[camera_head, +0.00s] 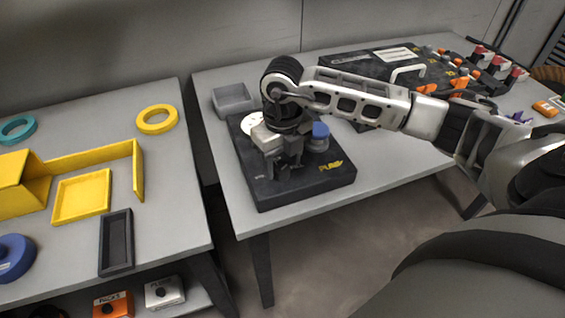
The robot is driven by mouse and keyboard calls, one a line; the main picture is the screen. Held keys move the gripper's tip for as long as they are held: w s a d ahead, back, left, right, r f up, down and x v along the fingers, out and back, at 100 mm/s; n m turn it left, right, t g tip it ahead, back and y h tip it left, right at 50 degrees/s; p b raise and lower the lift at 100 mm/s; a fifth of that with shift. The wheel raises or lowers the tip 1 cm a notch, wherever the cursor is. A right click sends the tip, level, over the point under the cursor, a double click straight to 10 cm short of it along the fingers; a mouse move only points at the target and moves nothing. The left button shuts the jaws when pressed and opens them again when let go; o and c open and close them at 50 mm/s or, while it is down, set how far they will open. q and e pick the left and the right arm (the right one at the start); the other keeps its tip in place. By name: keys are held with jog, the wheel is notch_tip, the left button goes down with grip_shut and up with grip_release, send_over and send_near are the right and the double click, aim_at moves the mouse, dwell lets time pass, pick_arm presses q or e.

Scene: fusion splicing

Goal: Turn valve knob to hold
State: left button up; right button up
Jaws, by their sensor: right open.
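A black base box (318,185) with yellow lettering stands on the right table. A blue-topped knob or cylinder (320,131) rises from it, and a white round dial (249,124) lies near its back left corner. My right gripper (286,164) points down over the middle of the base, open, just left of the blue piece. The gripper and wrist hide the middle of the base, so I cannot tell whether the fingers are around a valve knob. No hold marking can be read. My left gripper is out of view.
A black case (350,63) with orange and red parts fills the back right of the table. The left table carries yellow trays (82,196), a black tray (116,242) and rings (157,119). A gap separates the tables.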

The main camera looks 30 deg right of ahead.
jog(key=shift+f, duration=0.75)
jog(key=c, duration=1)
